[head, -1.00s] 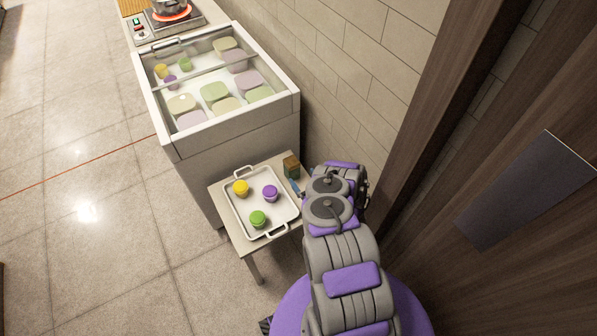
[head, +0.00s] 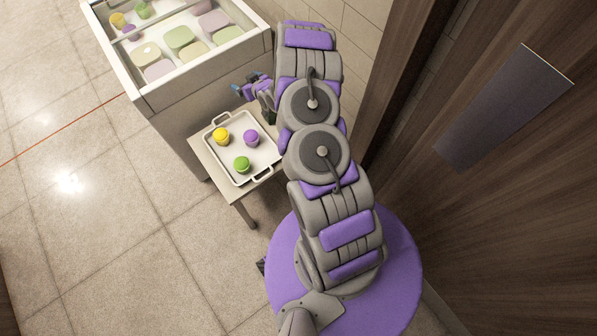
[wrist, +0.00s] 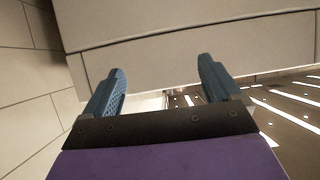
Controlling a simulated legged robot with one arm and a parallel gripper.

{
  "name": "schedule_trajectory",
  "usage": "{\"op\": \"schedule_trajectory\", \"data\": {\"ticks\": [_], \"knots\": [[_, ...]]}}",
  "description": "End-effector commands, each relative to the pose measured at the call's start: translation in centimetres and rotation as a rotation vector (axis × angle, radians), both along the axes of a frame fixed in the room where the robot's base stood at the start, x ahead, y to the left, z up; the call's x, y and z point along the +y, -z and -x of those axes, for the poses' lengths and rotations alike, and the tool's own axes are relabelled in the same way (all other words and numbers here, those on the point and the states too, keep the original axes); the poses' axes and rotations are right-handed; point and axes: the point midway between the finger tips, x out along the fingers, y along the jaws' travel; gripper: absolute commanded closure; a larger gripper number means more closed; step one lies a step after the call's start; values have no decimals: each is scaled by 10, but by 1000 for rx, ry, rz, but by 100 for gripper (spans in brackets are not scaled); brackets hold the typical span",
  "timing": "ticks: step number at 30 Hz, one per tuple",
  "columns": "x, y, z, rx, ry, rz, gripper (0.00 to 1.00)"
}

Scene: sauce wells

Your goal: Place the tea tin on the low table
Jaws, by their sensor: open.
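The low table (head: 239,192) stands in front of the white cabinet, with a white tray on it. My gripper (head: 244,86) is open above the table's back edge, close to the cabinet front. The wrist view shows both blue fingers of my gripper (wrist: 161,72) apart with nothing between them. A dark greenish patch just below my wrist, at the table's back right corner, appears to be the tea tin (head: 268,118). My arm hides most of it, and the wrist view does not show it.
The white cabinet (head: 190,100) holds several lidded tubs. A tiled wall and dark wood panel stand at right. Floor at left is clear.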

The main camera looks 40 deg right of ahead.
Motion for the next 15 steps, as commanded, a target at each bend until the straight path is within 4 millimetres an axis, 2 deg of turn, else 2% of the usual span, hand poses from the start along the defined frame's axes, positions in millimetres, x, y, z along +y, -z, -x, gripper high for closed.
{"op": "schedule_trajectory", "data": {"ticks": [1, 7, 11, 15], "knots": [[9, -19, -3, 29, -10, 3, 9], [34, -72, 8, 177, -27, 17, 9], [51, -104, 28, 278, -39, 28, 9], [66, -142, 56, 383, -45, 44, 9]]}}
